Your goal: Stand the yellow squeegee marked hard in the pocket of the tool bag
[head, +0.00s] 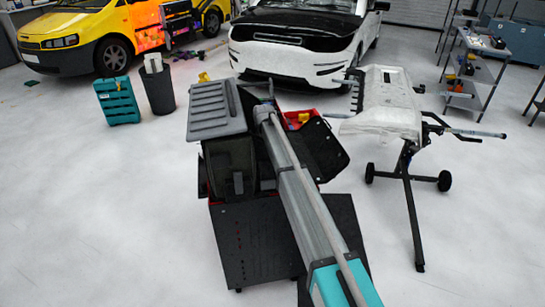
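A dark bag (230,158), which looks like the tool bag, stands on a black cart (255,250) in the middle of the head view. A small dark pocket or buckle shows on its front; I cannot see inside it. A small yellow item (203,77) shows just behind the grey ribbed lid (216,106); I cannot tell whether it is the squeegee, and no marking is readable. My long grey and teal link crosses in front of the cart and hides part of it. My gripper cannot be made out.
A red bin (292,119) with yellow bits sits behind a black flap (322,150). A wheeled stand (408,180) is at right. A teal case (118,101) and dark bin (158,90) stand at left. Vehicles are behind.

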